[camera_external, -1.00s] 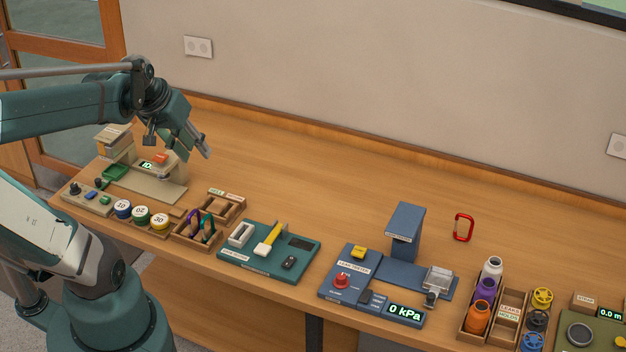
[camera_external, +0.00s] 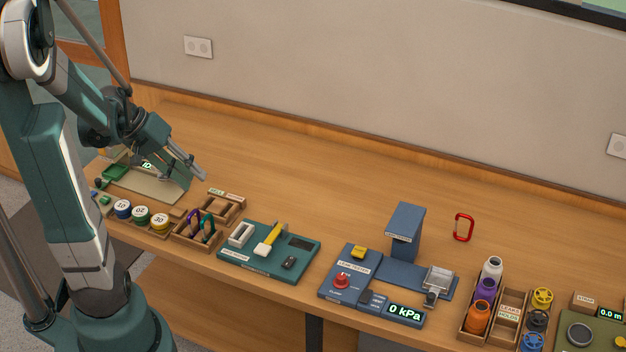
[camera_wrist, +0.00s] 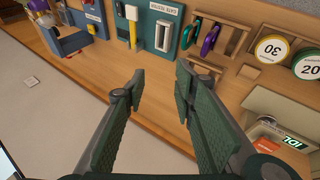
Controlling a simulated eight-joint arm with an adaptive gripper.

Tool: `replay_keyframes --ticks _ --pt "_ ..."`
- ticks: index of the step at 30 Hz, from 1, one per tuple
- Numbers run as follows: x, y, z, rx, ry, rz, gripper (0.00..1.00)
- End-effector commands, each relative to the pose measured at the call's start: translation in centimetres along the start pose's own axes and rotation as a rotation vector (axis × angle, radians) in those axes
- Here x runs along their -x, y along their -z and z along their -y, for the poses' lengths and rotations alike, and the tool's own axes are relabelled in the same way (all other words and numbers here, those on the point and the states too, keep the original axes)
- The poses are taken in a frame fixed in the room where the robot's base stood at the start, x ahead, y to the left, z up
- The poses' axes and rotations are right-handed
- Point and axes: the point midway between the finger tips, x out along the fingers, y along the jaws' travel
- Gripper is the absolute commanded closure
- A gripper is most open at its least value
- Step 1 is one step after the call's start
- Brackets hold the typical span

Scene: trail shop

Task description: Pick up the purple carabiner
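The purple carabiner (camera_external: 194,220) stands in a small wooden box (camera_external: 183,236) beside a green carabiner (camera_external: 208,224). In the wrist view the purple carabiner (camera_wrist: 210,40) is at the top, just right of centre, with the green carabiner (camera_wrist: 188,36) to its left. My gripper (camera_external: 197,176) is above the bench, behind the box and apart from it. In the wrist view my gripper (camera_wrist: 160,82) has its two fingers well apart with only bare bench between them. It is open and empty.
Round weights (camera_external: 141,214) stand in a rack left of the box. A teal board (camera_external: 264,250) with a yellow-handled tool lies to its right. The blue leak tester (camera_external: 350,282) and a red carabiner (camera_external: 464,227) are further right. The bench behind is clear.

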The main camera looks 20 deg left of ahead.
Motion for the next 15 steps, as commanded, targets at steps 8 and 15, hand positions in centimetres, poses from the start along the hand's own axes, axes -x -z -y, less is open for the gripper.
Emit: replay_keyframes --ticks 8,15 --pt "-1.4 0.0 3.4 0.008 -0.124 -0.008 0.72" --pt "-2.1 -0.3 6.3 -0.004 -0.231 -0.029 0.72"
